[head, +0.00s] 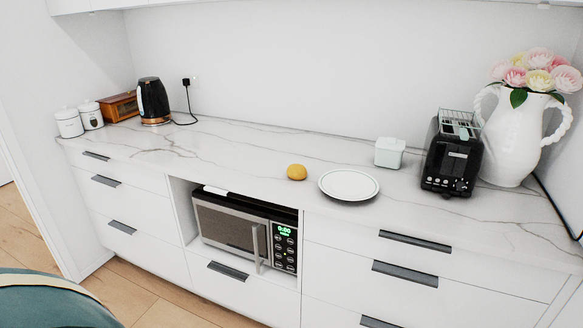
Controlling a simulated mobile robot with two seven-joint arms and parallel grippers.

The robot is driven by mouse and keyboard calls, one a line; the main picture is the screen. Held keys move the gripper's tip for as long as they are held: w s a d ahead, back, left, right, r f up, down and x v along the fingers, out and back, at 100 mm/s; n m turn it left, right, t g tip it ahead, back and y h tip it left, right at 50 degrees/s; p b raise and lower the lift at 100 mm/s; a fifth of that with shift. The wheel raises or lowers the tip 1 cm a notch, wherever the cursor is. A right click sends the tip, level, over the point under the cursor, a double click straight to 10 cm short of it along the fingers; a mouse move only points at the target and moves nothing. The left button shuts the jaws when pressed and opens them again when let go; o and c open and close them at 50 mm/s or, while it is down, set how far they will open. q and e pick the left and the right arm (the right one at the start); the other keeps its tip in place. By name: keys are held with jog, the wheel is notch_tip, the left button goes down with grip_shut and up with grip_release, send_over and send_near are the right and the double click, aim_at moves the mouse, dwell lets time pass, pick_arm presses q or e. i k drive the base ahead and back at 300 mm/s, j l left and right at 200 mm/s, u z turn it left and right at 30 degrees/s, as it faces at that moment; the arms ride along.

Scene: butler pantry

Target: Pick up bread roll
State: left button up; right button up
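A small round yellow-brown bread roll (297,172) sits on the marble-look countertop (245,158), near its front edge and above the microwave's right side. It lies just left of a white plate (349,185), apart from it. Neither of my grippers shows in the head view, so I cannot see where they are or whether they are open.
A pale lidded box (390,152), a black toaster (452,155) and a white flower vase (513,135) stand to the right. A black kettle (153,102), wooden bread box (120,107) and white canisters (69,122) stand far left. The counter between kettle and roll is clear.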

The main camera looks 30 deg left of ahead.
aim_at(295, 171)
jog(key=u, duration=1)
